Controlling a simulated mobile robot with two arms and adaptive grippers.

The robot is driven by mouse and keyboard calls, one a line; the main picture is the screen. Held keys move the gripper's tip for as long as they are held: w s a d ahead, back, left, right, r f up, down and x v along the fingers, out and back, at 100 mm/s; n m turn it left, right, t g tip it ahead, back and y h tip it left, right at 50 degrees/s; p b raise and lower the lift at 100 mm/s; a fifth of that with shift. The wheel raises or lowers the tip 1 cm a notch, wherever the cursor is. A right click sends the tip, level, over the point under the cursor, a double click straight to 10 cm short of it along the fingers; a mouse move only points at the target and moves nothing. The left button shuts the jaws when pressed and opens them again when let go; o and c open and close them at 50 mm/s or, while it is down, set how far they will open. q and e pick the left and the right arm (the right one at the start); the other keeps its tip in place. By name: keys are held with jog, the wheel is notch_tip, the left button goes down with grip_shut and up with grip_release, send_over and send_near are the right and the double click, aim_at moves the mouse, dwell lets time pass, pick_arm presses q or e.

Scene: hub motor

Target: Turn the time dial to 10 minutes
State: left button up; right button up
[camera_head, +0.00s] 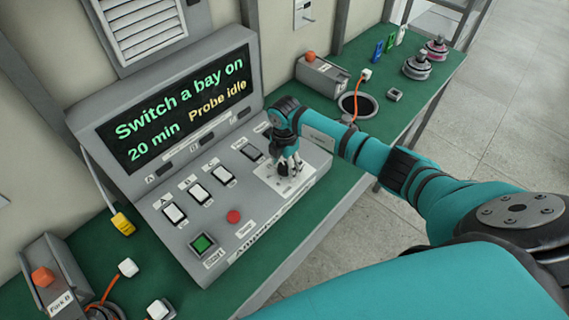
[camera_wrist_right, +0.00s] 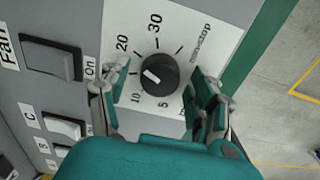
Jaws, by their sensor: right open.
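The time dial is a round black knob (camera_wrist_right: 160,73) with a white mark, on a white plate (camera_wrist_right: 222,48) printed 5, 10, 20, 30 and non-stop. The display (camera_head: 180,108) reads "Switch a bay on", "20 min" and "Probe idle". My right gripper (camera_head: 287,168) is over the dial plate, pointing down. In the right wrist view it is open (camera_wrist_right: 161,85), with one finger on each side of the knob. Whether the fingers touch the knob is unclear. My left gripper is not in view.
White rocker switches (camera_head: 198,193), a red button (camera_head: 233,216) and a green start button (camera_head: 203,243) share the sloped panel with the dial. A round hole (camera_head: 358,104) and pink-and-grey hub parts (camera_head: 417,66) are on the green bench to the right.

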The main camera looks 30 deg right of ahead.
jog(key=c, duration=1.2)
